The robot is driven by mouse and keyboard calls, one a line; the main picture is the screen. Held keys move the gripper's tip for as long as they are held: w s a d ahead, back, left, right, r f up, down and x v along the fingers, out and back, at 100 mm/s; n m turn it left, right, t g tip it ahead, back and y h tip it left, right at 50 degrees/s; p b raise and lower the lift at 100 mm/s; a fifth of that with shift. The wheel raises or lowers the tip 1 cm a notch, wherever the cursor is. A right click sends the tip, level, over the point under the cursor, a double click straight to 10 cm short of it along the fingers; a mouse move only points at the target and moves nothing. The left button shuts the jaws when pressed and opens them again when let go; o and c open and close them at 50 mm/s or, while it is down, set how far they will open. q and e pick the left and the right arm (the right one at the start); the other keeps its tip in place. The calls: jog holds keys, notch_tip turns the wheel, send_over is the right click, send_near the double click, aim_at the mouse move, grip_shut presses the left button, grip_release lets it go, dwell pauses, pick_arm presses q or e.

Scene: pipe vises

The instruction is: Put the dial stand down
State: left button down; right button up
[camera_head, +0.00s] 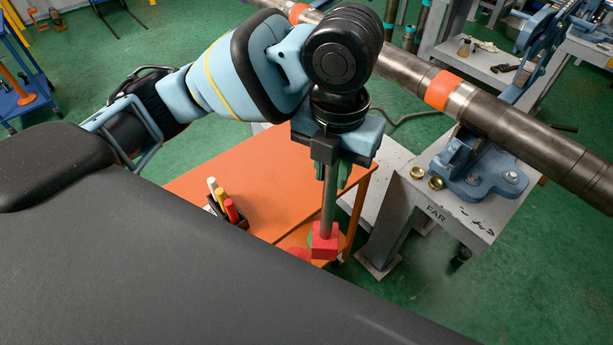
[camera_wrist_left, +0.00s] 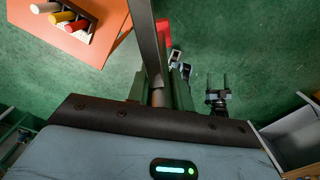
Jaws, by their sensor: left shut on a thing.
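My left gripper (camera_head: 331,168) is shut on the upright post of the dial stand (camera_head: 328,205). The stand is a grey post with a red block at its lower end, and it hangs roughly upright. In the left wrist view the post (camera_wrist_left: 148,40) and a red part (camera_wrist_left: 164,34) show against green floor, to the right of the orange top (camera_wrist_left: 92,45). The stand's height over the cart is hard to tell.
A black holder with white, yellow and red markers (camera_head: 226,207) stands on the cart's near edge. A grey stand marked FAR (camera_head: 436,214) carries a blue pipe vise (camera_head: 478,172) and two brass rings. A long steel pipe (camera_head: 520,135) crosses behind my left gripper. The cart's middle is bare.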

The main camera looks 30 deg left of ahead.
pick_arm(q)
jog(key=w+a+f, duration=0.1)
jog(key=w+a, duration=0.4)
jog(key=a, duration=0.8)
jog(key=shift+w+a+f, duration=0.1)
jog(key=shift+a+f, duration=0.1)
jog(key=shift+f, duration=0.4)
jog(key=shift+w+a+f, duration=0.1)
jog(key=shift+a+f, duration=0.1)
jog(key=shift+f, duration=0.45)
jog(key=shift+w+a+f, duration=0.1)
jog(key=shift+a+f, duration=0.1)
jog(key=shift+f, duration=0.55)
jog(key=c, duration=1.3)
grip_release()
jog(key=shift+s+f+b, duration=0.1)
jog(key=shift+b, duration=0.2)
jog(key=shift+o, duration=0.2)
